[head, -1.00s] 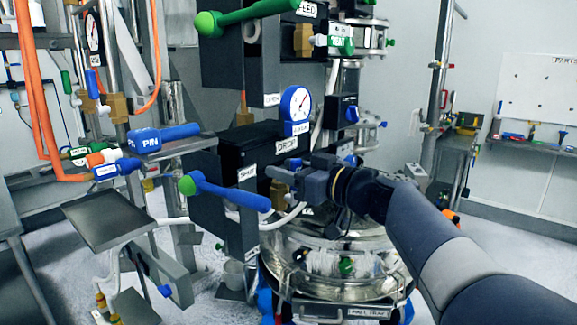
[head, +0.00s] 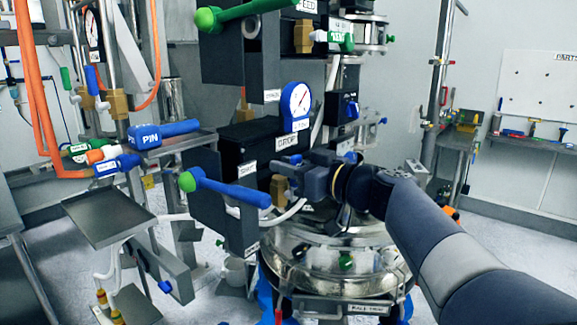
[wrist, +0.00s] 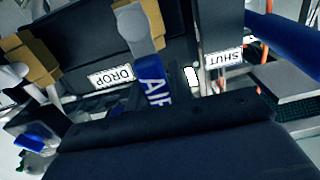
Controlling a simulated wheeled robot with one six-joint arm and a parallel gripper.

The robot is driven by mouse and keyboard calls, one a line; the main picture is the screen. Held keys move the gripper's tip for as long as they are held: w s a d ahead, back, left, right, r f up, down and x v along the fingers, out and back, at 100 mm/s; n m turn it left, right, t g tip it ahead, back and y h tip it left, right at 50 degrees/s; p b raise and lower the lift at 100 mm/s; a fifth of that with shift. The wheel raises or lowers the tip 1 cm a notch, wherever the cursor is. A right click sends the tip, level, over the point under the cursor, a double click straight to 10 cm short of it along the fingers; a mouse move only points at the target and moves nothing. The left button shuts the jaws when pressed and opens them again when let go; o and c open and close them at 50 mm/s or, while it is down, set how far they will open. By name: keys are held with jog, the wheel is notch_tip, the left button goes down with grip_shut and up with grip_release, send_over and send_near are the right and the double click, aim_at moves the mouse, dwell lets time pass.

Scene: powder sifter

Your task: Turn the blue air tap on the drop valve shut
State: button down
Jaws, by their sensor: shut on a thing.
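The drop valve (head: 245,137) is a black box with a DROP label, a gauge on top and a long blue lever (head: 232,192) with a green ball end. The blue air tap (wrist: 152,85), lettered AIR, is in the middle of the wrist view, on a grey stem close to the DROP label (wrist: 110,77). My gripper (head: 284,172) is at the valve's right front, beside a brass fitting (head: 279,190). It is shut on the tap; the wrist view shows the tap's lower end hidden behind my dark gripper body.
The FEED valve with a green lever (head: 245,12) is above. A steel vessel (head: 330,262) stands below the gripper. A blue PIN handle (head: 163,135) and a grey tray (head: 110,215) are at the left. A SHUT label (wrist: 223,58) shows in the wrist view.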

jog(key=shift+d+f, duration=0.1)
jog(key=w+d+f+m+b, duration=0.1)
jog(key=w+f+m+b, duration=0.1)
jog(key=m, duration=0.7)
jog(key=w+d+f+m+b, duration=0.2)
jog(key=f+m+b, duration=0.2)
jog(key=m, duration=0.5)
jog(key=shift+w+d+b, duration=0.25)
jog(key=shift+w+b, duration=0.1)
jog(key=shift+b, duration=0.3)
jog(key=c, duration=1.3)
grip_release()
jog(key=b+v, duration=0.1)
jog(key=v, duration=1)
jog(key=shift+b, duration=0.3)
jog(key=shift+a, duration=0.15)
